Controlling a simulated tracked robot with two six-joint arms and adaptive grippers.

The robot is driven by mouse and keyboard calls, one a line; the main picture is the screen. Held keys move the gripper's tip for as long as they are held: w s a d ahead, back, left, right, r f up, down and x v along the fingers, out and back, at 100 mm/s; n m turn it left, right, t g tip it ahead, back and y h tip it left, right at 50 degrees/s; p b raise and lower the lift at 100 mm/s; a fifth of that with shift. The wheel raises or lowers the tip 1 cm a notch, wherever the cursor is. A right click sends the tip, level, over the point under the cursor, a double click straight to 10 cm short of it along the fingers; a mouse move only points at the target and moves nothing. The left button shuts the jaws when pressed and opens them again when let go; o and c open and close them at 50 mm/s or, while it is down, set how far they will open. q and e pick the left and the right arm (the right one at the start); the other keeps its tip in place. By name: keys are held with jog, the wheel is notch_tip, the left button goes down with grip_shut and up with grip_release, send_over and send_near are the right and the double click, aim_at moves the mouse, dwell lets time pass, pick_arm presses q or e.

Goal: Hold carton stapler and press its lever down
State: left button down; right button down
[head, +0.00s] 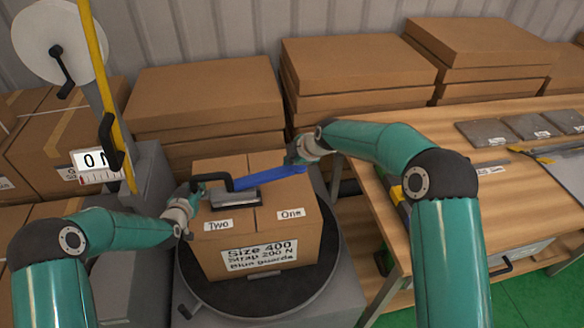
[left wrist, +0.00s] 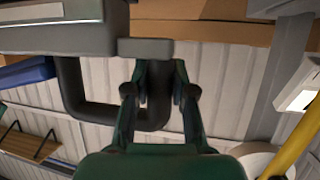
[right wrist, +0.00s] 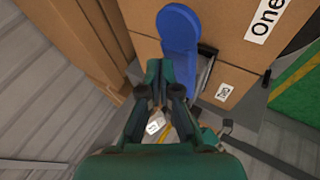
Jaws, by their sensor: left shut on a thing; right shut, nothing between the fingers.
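The carton stapler (head: 235,198) sits on top of a closed carton (head: 262,236). It has a grey body, a black looped handle and a blue lever (head: 278,176) that reaches right. My left gripper (head: 194,190) is shut on the stapler's black handle (left wrist: 157,95), which shows between its fingers in the left wrist view. My right gripper (head: 296,158) is shut and empty near the free end of the blue lever. In the right wrist view its fingertips (right wrist: 160,72) are beside the lever (right wrist: 180,35); I cannot tell whether they touch it.
The carton stands on a round black turntable (head: 270,300). Stacked flat cartons (head: 205,95) line the back. A wooden workbench (head: 440,180) stands at the right. A post with a yellow strip (head: 100,80) and a white reel (head: 58,42) stands at the left.

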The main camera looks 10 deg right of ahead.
aim_at(296, 170)
jog(key=shift+f, duration=0.1)
jog(key=shift+f, duration=0.25)
jog(key=shift+s+d+f, duration=0.1)
jog(key=shift+d+f, duration=0.1)
jog(key=shift+f, duration=0.45)
jog(key=shift+w+d+f, duration=0.1)
jog(key=shift+d+f, duration=0.15)
jog(key=shift+f, duration=0.45)
jog(key=shift+s+d+f, duration=0.1)
jog(key=shift+d+f, duration=0.1)
jog(key=shift+f, duration=0.45)
dwell(1.9)
dwell(0.3)
jog(key=shift+a+r, duration=0.2)
jog(key=shift+r, duration=0.9)
jog(key=shift+a+r, duration=0.2)
jog(key=shift+r, duration=0.9)
jog(key=shift+a+r, duration=0.15)
jog(key=shift+r, duration=0.1)
jog(key=shift+a+r, duration=0.2)
jog(key=shift+r, duration=0.6)
jog(key=shift+a+r, duration=0.25)
jog(key=shift+r, duration=0.55)
jog(key=shift+a+r, duration=0.2)
jog(key=shift+r, duration=0.6)
